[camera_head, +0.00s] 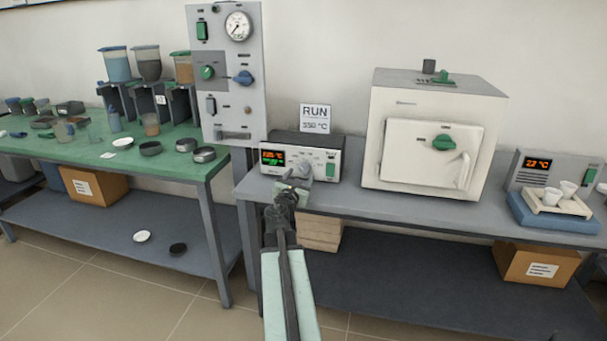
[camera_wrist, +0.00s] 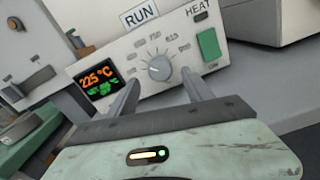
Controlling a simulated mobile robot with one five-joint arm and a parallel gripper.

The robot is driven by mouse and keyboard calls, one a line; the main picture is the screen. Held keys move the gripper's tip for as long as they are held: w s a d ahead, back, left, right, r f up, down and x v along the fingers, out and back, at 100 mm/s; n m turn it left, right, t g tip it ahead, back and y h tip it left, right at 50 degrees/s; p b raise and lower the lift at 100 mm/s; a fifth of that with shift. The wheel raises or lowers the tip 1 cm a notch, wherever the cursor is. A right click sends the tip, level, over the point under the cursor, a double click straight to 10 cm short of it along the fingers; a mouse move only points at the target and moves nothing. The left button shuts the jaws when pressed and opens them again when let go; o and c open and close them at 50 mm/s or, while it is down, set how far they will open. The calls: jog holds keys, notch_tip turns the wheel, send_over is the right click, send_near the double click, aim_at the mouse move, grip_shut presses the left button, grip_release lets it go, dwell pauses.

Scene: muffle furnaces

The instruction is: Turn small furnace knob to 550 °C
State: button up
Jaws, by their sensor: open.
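The small furnace's control box (camera_head: 330,162) stands on the grey bench, left of a white furnace. Its grey round knob (camera_wrist: 159,68) sits in the middle of the panel in the wrist view, with a ring of printed numbers around it. The knob's exact setting is hard to read. The display (camera_wrist: 97,80) shows 225 °C in orange, with smaller, blurred green text below. My gripper (camera_wrist: 160,90) is open, its two fingers pointing at the panel on either side of the knob's lower side. Contact with the knob is not visible. In the head view my gripper (camera_head: 294,181) partly covers the panel.
A sign (camera_head: 316,118) reads RUN 550 °C. A green switch (camera_wrist: 208,44) is right of the knob, under HEAT. The white furnace (camera_head: 430,135) stands to the right, and a tall grey panel (camera_head: 229,105) to the left. A blue block with a crucible tray (camera_head: 560,204) lies far right.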

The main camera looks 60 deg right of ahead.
aim_at(302, 171)
jog(key=x, duration=0.4)
jog(key=shift+a, duration=0.1)
jog(key=c, duration=1.3)
jog(key=shift+w, duration=0.1)
jog(key=shift+m, duration=3.1)
